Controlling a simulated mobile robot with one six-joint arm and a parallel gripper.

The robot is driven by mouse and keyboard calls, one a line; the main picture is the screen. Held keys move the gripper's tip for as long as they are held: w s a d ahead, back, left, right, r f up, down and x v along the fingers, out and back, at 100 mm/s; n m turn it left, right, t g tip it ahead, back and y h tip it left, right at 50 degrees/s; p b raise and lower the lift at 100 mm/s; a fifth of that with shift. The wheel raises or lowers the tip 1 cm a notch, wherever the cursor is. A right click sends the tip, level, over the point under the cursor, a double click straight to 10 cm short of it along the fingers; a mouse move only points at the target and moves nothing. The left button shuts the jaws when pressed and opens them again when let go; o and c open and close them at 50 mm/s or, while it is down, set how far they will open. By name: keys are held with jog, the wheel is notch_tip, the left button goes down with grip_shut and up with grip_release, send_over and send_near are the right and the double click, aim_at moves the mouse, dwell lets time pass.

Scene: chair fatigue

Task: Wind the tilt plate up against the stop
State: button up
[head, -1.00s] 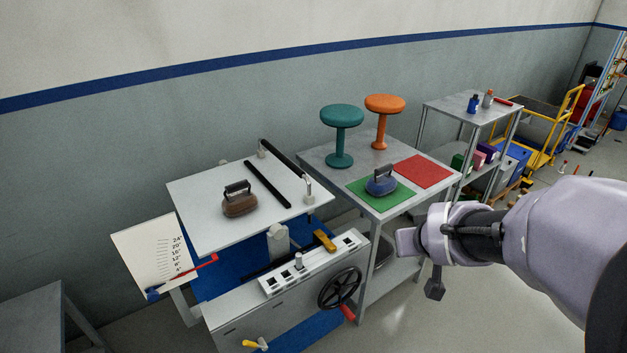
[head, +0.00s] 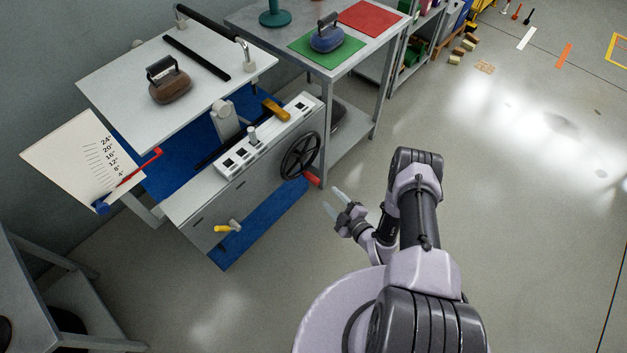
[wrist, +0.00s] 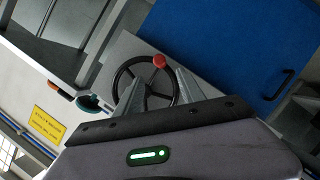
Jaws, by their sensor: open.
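The white tilt plate (head: 200,75) is tilted on top of the test rig, with a brown weight with a handle (head: 168,82) on it. A black bar lies across the plate; I cannot tell whether this is the stop. The black handwheel (head: 300,156) with a red knob (head: 312,180) is on the rig's right front. In the wrist view the handwheel (wrist: 124,80) and its red knob (wrist: 159,61) show ahead, beyond the fingers. My gripper (head: 338,201) is open and empty, right of and below the wheel, apart from it.
A side table (head: 300,25) behind right bears a blue weight (head: 326,34) on a green mat and a red mat. A yellow lever (head: 225,228) sticks out of the rig's front. A grey table (head: 40,290) stands at lower left.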

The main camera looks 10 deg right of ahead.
aim_at(317, 184)
jog(key=b+x, duration=0.4)
jog(key=x, duration=0.8)
jog(key=shift+f+b, duration=0.15)
jog(key=shift+b, duration=0.15)
jog(key=shift+w+a, duration=0.1)
jog(key=shift+w, duration=0.2)
grip_shut()
